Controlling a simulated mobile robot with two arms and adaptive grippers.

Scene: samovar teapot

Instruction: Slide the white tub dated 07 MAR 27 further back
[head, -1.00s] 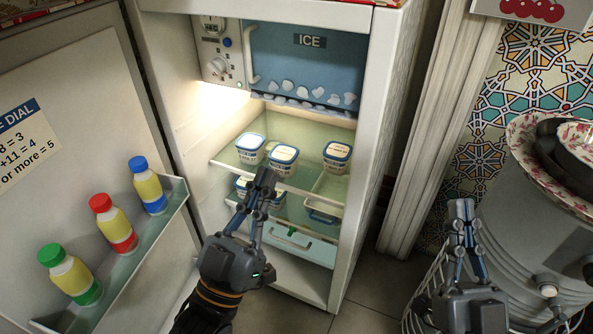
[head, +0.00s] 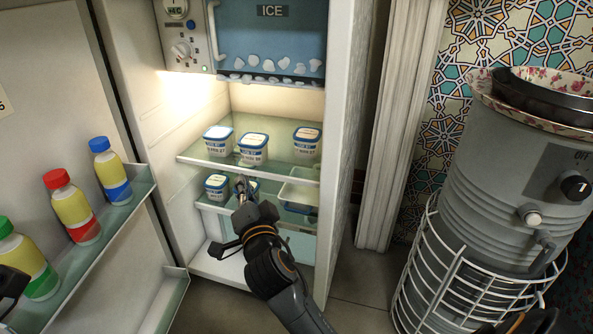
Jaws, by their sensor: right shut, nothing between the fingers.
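Several white tubs with blue-rimmed lids stand in the open fridge. On the upper glass shelf (head: 190,158) are a left tub (head: 219,142), a middle tub (head: 253,151) and a right tub (head: 307,144). Below them stand a lower left tub (head: 216,188) and a second lower tub (head: 252,186), partly hidden by my gripper. The date prints are too small to read surely. My right gripper (head: 240,183) is shut and empty, its fingertips in front of the second lower tub, under the upper shelf's front edge. Whether it touches the tub I cannot tell.
The fridge door on the left holds bottles with red (head: 73,207), blue (head: 111,171) and green (head: 27,262) caps. A pale tray (head: 299,193) lies right of the lower tubs. The fridge's right wall (head: 345,150) bounds the opening. A grey samovar (head: 500,170) stands at the right.

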